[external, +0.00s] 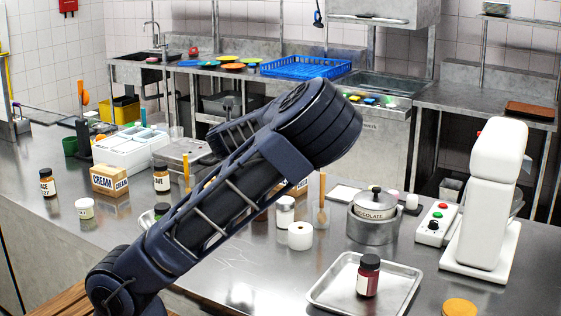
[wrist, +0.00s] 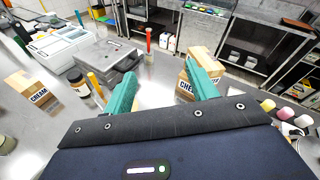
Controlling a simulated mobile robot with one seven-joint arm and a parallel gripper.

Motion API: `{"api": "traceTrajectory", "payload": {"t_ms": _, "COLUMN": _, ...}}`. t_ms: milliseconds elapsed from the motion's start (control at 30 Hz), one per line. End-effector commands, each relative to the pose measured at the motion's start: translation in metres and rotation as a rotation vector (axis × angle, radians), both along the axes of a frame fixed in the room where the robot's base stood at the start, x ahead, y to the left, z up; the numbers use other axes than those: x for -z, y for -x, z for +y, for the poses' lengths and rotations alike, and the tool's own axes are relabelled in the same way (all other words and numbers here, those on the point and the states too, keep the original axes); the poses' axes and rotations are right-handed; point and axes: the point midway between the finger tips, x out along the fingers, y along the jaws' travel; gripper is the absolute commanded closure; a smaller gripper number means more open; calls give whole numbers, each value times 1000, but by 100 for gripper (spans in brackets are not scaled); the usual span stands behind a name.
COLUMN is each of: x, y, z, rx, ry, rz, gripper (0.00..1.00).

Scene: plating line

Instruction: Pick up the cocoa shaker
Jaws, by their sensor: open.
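My gripper (wrist: 163,66) shows in the wrist view with its two teal fingers apart and nothing held between them. It sits above the steel counter, with a cream carton (wrist: 186,88) partly behind the right finger. In the external view my arm hides the gripper. No label reading cocoa is legible, so I cannot tell which container is the cocoa shaker. Part of the counter behind my arm is hidden there.
Another cream carton (external: 108,181) and a dark-lidded jar (external: 47,183) stand at the left. A chocolate pot (external: 374,226), a metal tray (external: 392,291) with a red jar (external: 368,277), and a white machine (external: 490,200) stand at the right. A white roll (external: 300,236) stands mid-counter.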

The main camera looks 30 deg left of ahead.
Motion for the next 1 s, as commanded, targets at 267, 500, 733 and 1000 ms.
{"api": "traceTrajectory", "payload": {"t_ms": 267, "x": -44, "y": -1, "z": -35, "rx": 101, "ry": -191, "rz": -32, "gripper": 43}}
{"api": "traceTrajectory", "payload": {"t_ms": 500, "x": -67, "y": 1, "z": -56, "rx": 151, "ry": -293, "rz": -52, "gripper": 43}}
{"api": "traceTrajectory", "payload": {"t_ms": 733, "x": -66, "y": 2, "z": -67, "rx": 176, "ry": -341, "rz": -60, "gripper": 43}}
{"api": "traceTrajectory", "payload": {"t_ms": 1000, "x": -22, "y": 2, "z": -66, "rx": 174, "ry": -339, "rz": -59, "gripper": 43}}
